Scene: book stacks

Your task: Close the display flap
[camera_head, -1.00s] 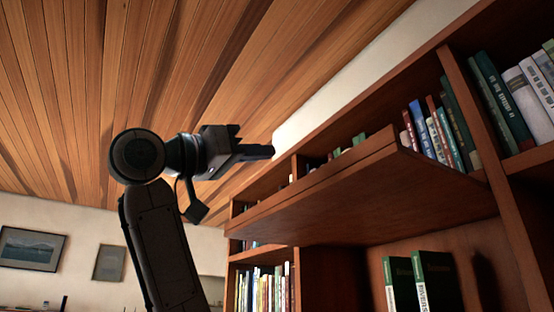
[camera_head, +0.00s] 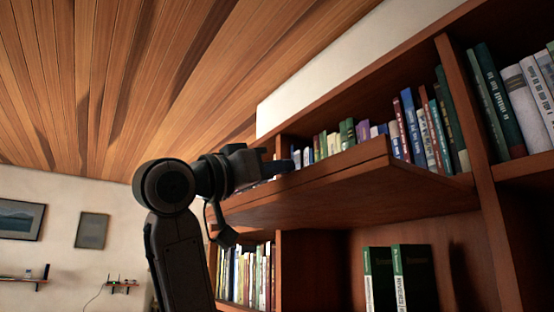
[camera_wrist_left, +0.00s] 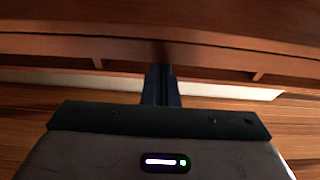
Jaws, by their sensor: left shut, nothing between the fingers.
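The display flap (camera_head: 350,195) is a reddish-brown wooden panel standing out from the bookcase, raised, with its underside showing. Dark openings beneath it hold books. My left gripper (camera_head: 285,166) is shut and empty, at the left part of the flap's front edge, near its top. In the left wrist view its fingers (camera_wrist_left: 161,84) point at a wooden edge (camera_wrist_left: 160,50) across the picture. I cannot tell whether they touch it. My right gripper is not in view.
The bookcase has books (camera_head: 415,135) in a row behind the flap and green books (camera_head: 397,278) below it. A divider (camera_head: 470,110) stands at the right. More books (camera_head: 245,275) fill the lower left shelf. Framed pictures (camera_head: 91,230) hang on the far left wall.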

